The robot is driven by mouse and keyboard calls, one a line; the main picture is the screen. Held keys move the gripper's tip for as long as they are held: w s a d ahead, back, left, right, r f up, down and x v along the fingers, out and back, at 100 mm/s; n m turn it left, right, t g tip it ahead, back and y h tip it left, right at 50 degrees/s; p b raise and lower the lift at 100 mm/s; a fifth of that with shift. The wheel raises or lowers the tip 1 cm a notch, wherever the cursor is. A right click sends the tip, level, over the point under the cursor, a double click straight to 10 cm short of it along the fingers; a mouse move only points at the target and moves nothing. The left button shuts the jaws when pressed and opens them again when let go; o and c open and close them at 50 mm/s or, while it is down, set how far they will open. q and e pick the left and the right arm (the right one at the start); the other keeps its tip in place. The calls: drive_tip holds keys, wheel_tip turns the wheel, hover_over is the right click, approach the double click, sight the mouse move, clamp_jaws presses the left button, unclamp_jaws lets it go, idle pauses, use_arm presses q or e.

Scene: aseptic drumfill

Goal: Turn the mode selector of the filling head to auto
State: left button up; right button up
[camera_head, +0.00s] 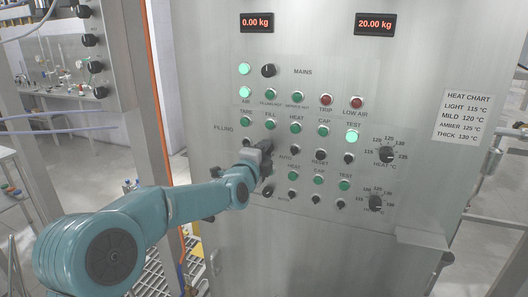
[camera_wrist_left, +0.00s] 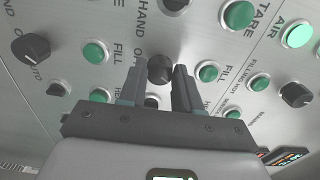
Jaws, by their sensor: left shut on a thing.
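The filling head's panel (camera_head: 330,80) stands upright in front of me with rows of lamps, buttons and black knobs. My left gripper (camera_head: 266,158) is at its left part, just below the TARE and FILL buttons. In the left wrist view, my left gripper (camera_wrist_left: 160,77) has one finger on each side of a black mode selector knob (camera_wrist_left: 160,69) and is shut on it. The words HAND and OFF show near this knob. An AUTO label (camera_head: 285,150) is right of the gripper in the head view. The gripper hides most of the knob there, and its pointing direction is unclear.
A second selector (camera_head: 267,191) with an AUTO label sits below. It also shows in the left wrist view (camera_wrist_left: 31,49). A green FILL button (camera_head: 271,124) and a MAINS knob (camera_head: 268,71) are above. Two heat dials (camera_head: 387,155) are at the right. A metal post (camera_head: 130,80) stands left.

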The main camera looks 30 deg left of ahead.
use_arm(q)
drive_tip(key=shift+r+m, duration=0.15)
drive_tip(key=shift+m, duration=0.85)
drive_tip(key=o, duration=0.8)
drive_tip(key=shift+o, duration=1.3)
drive_tip(key=shift+w, duration=0.1)
